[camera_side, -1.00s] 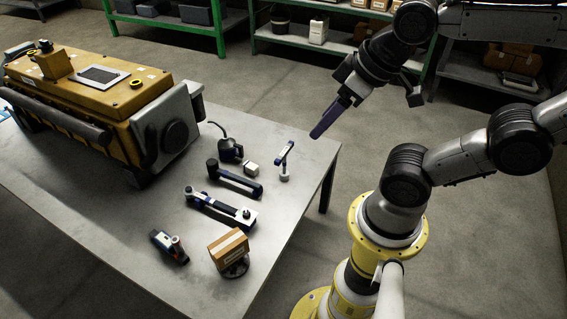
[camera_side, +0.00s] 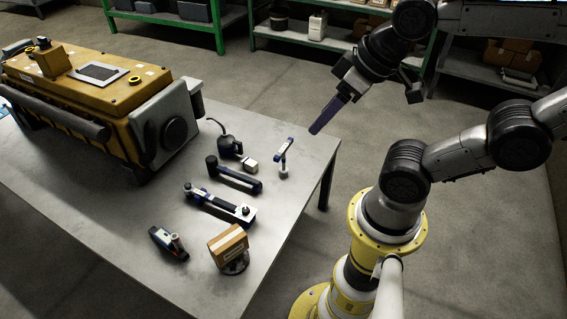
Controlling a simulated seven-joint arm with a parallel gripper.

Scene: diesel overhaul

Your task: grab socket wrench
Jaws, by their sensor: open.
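Several tools lie on the grey table (camera_side: 95,235). One is a long tool (camera_side: 222,206) with a dark, blue-edged body and upright round pieces at its ends. Behind it lies a shorter dark blue bar tool (camera_side: 235,177) with a round head at its left end. A T-shaped tool (camera_side: 284,152) with a blue and white bar stands near the right edge. I cannot tell for sure which is the socket wrench. My gripper (camera_side: 318,128), with long dark purple fingers, hangs above and right of these tools, apart from them. It is open and empty; the fingers overlap in this view.
A yellow engine block (camera_side: 85,85) fills the table's left part. A dark oil can (camera_side: 229,146), a small white box (camera_side: 250,163), a blue and grey tool (camera_side: 168,243) and a cardboard box (camera_side: 228,244) stand around the tools. Green shelves (camera_side: 222,30) stand behind.

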